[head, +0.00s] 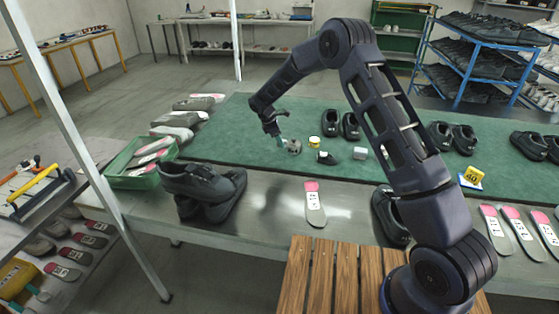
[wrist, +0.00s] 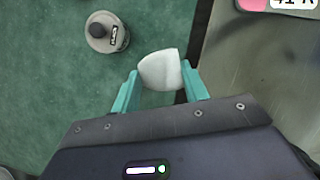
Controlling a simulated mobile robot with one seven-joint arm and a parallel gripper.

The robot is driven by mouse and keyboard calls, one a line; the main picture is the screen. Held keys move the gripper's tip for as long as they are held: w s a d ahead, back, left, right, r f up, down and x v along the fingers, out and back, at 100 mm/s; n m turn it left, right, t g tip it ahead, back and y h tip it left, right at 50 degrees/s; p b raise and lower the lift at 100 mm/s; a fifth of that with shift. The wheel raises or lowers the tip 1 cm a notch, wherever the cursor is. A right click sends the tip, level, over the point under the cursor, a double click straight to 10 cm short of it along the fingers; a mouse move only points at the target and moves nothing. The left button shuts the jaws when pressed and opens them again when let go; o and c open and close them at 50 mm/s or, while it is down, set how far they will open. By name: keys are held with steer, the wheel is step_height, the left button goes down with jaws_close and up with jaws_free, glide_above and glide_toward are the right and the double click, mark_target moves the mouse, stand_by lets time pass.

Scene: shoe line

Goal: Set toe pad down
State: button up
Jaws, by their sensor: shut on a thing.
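The toe pad (wrist: 160,70) is a small white, rounded piece held between my gripper's two teal fingers in the wrist view. My gripper (head: 282,142) is shut on it and hangs over the green mat (head: 235,145), close to its front edge. In the head view I cannot make out the pad clearly at the fingertips. In the wrist view the pad is over the mat, just left of the mat's dark edge. I cannot tell whether it touches the mat.
A grey pot with a black knob (wrist: 107,32) stands on the mat near my gripper. A pink-ended insole (head: 314,203) lies on the bare table. Black shoes (head: 205,188) and a green crate (head: 141,160) are left.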

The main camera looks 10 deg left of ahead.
mark_target(282, 164)
step_height(282, 164, down, 11)
steer(key=shift+f, duration=0.1)
stand_by(0.5)
steer(key=shift+f, duration=0.15)
steer(key=o, duration=1)
steer(key=shift+c, duration=0.2)
